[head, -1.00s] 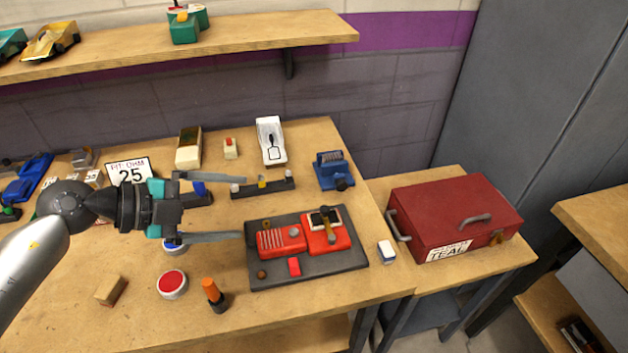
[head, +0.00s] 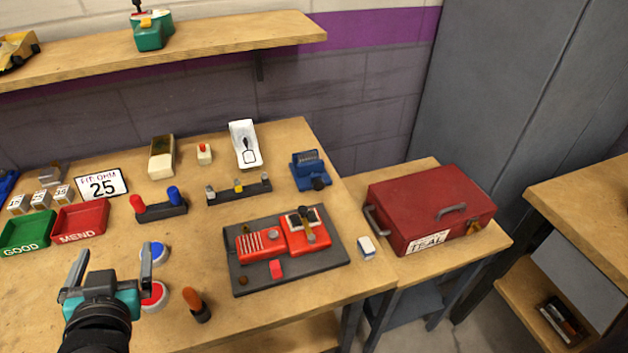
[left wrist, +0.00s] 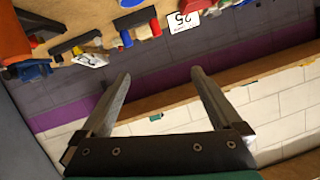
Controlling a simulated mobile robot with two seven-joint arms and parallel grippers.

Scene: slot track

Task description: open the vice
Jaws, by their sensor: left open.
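The blue vice (head: 309,170) stands near the back right corner of the workbench, with a dark round knob on its front. Whether its jaws are apart is too small to tell. A blue shape at the left edge of the left wrist view (left wrist: 30,70) looks like it. My left gripper (head: 114,255) is open and empty over the bench's front left, well to the left of the vice. Its two spread fingers also show in the left wrist view (left wrist: 160,72). My right gripper is not in view.
A red device on a dark base (head: 330,259) lies in front of the vice. A red toolbox (head: 400,215) sits on the lower table at right. A shelf (head: 220,40) overhangs the back.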

